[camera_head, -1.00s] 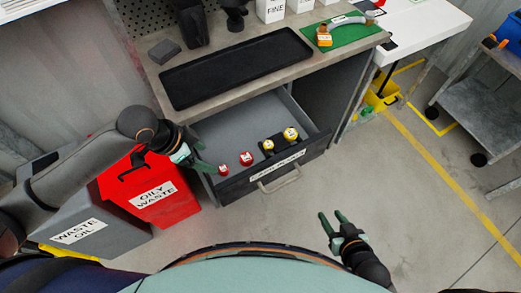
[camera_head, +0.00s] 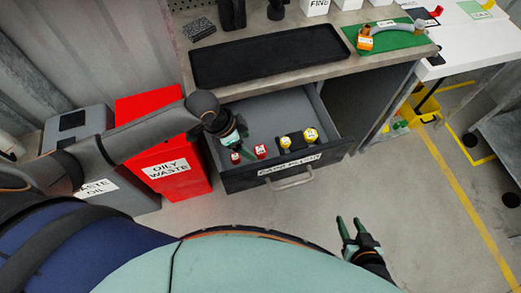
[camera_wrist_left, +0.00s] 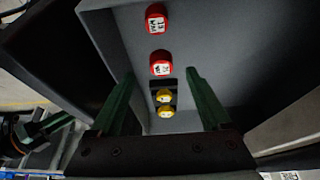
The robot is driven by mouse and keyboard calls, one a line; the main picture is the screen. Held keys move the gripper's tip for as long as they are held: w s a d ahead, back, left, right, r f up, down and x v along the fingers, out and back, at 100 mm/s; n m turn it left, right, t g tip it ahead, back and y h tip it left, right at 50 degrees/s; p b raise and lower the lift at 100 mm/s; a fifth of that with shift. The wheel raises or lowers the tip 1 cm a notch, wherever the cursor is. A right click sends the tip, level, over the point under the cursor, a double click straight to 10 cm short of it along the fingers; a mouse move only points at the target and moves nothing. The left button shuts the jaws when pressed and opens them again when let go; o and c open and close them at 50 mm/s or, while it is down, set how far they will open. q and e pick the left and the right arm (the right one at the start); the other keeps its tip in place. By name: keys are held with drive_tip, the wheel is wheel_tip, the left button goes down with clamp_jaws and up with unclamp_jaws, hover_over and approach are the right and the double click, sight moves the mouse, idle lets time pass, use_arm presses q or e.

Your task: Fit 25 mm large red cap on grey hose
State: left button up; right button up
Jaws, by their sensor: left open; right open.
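Two red caps stand in the open drawer: one at the left (camera_head: 236,158) and one (camera_head: 261,151) beside the yellow caps. Both show in the left wrist view, the left one (camera_wrist_left: 155,18) at the top and the other (camera_wrist_left: 161,63) between my fingertips in the picture; their labels are too small to read. My left gripper (camera_head: 240,143) is open over the drawer's left part, close to the red caps, with nothing between its fingers. The grey hose (camera_head: 391,25) lies curved on a green mat with an orange fitting at its left end. My right gripper (camera_head: 347,224) is open and empty, low in front of the drawer.
Two yellow caps (camera_head: 285,143) sit on a black holder in the drawer (camera_head: 235,183). A black tray (camera_head: 255,58) lies on the bench above. A red oily-waste bin (camera_head: 180,187) stands left of the drawer, under my left arm. Floor in front is clear.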

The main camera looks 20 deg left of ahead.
sight(256, 151)
use_arm(q)
drive_tip(key=x, duration=0.5)
drive_tip(key=shift+w+f+b, duration=0.1)
drive_tip(key=shift+b, duration=0.2)
clamp_jaws()
